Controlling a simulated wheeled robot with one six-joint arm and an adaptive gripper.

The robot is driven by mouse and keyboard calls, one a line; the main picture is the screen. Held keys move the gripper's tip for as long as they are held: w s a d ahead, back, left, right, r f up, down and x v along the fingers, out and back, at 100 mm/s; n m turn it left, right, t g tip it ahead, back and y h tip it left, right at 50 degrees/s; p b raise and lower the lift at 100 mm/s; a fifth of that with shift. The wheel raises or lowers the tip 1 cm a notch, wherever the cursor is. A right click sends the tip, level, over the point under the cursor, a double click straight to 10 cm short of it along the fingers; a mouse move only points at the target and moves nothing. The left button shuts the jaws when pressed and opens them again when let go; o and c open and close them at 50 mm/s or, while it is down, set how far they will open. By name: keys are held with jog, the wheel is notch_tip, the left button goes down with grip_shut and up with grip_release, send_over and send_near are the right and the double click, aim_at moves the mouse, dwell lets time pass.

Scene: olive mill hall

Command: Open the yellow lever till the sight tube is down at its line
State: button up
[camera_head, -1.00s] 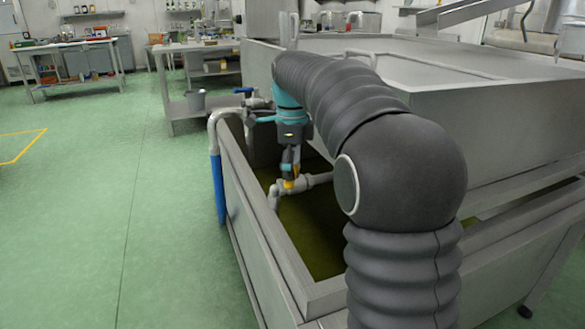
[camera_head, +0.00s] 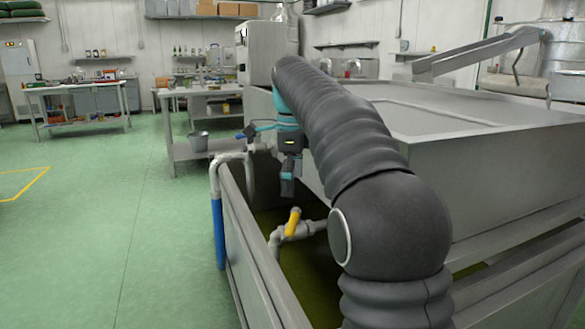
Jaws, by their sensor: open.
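The yellow lever (camera_head: 292,221) stands steeply, leaning a little, on a grey pipe valve inside the open metal trough. My gripper (camera_head: 287,194) points down just above the lever, with a small gap in the picture between them. Its fingers look dark and small, and they hold nothing that I can see. I cannot make out a sight tube or its line for certain. A grey pipe with a blue lower part (camera_head: 218,232) hangs over the trough's left wall, outside it.
The trough's left wall (camera_head: 243,245) runs beside the lever, with dark greenish liquid (camera_head: 315,265) inside. A blue-handled valve (camera_head: 252,130) sits near the far end. A large metal tank (camera_head: 470,150) rises on the right. The green floor at left is clear near the trough.

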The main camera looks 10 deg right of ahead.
jog(key=shift+r, duration=1.85)
